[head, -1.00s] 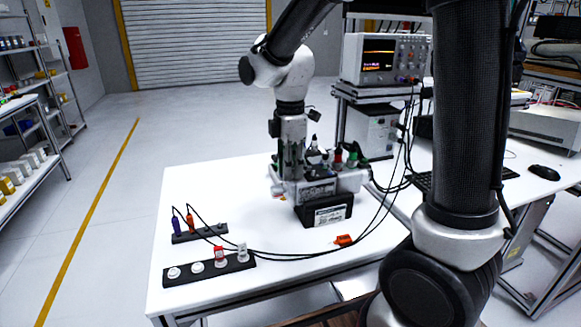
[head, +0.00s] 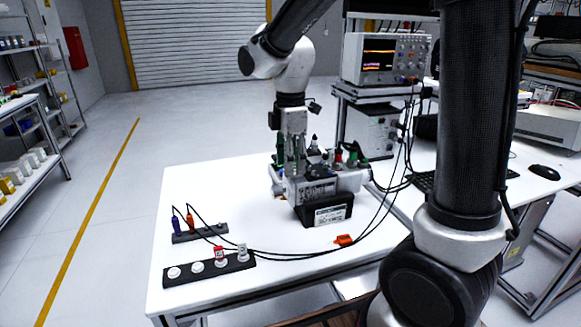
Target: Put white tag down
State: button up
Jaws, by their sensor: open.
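A small white tag (head: 242,251) stands upright at the right end of the black peg rack (head: 178,279) at the table's front left. A red tag (head: 219,254) stands beside it on the left. My gripper (head: 291,172) points down, open, at the left rear of the grey-and-black device (head: 323,213) on the white table. Its fingers overlap the device's top and left side in the picture, so I cannot tell if they touch it. I see no tag between the fingers, but that spot is small and partly hidden.
A second black holder (head: 200,233) carries purple and orange plugs with black cables running across the table. An orange piece (head: 344,240) lies in front of the device. An oscilloscope (head: 386,58) stands on a shelf behind. The table's left rear is clear.

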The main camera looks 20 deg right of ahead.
notch_tip(320, 180, up, 10)
jog(key=s+d+f+m+t, duration=0.2)
jog(key=s+d+m+t, duration=0.2)
jog(key=s+d+m, duration=1.1)
jog(key=s+m, duration=0.3)
jog(key=s, duration=0.1)
dwell(0.4)
